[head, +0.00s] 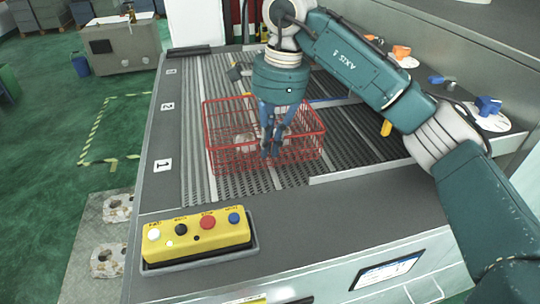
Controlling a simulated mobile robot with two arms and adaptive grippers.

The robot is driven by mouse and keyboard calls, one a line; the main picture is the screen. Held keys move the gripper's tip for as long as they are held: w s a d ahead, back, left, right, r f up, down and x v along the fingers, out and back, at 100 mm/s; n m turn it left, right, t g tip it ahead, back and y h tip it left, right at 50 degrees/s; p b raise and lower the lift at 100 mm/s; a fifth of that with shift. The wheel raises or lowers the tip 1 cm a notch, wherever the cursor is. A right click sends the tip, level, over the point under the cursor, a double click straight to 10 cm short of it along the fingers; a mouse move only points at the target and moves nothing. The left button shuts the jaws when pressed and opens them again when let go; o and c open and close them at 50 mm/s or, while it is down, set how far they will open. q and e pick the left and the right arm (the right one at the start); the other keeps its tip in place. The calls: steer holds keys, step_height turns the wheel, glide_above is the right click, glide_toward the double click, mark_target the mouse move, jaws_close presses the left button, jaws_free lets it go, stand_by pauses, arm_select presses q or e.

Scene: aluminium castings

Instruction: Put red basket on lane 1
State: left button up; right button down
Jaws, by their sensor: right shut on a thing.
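The red wire basket (222,160) is over the near part of the dark ribbed conveyor, beside the label for lane 1 (162,165). It looks upright, and pale grey pieces show through its mesh. I cannot tell whether its bottom touches the lane. My right gripper (271,152) points down at the basket, its fingers shut on it. The fingers cover part of the mesh, so the exact grip point is unclear. My left gripper is not in view.
Labels for lane 2 (167,106) and lane 3 (170,72) lie farther back. A yellow button box (196,238) sits on the near left ledge. Blue (488,105) and orange (401,51) parts lie on the right side. The lanes behind the basket look mostly free.

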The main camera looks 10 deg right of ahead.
mark_target(270, 157)
steer(key=shift+f+p, duration=0.5)
steer(key=shift+f, duration=1.45)
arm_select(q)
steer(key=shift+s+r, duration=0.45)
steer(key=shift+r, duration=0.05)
arm_select(e)
steer(key=c, duration=2.2)
jaws_free()
steer(key=shift+f, duration=0.2)
steer(key=o, duration=0.4)
steer(key=shift+c, duration=0.2)
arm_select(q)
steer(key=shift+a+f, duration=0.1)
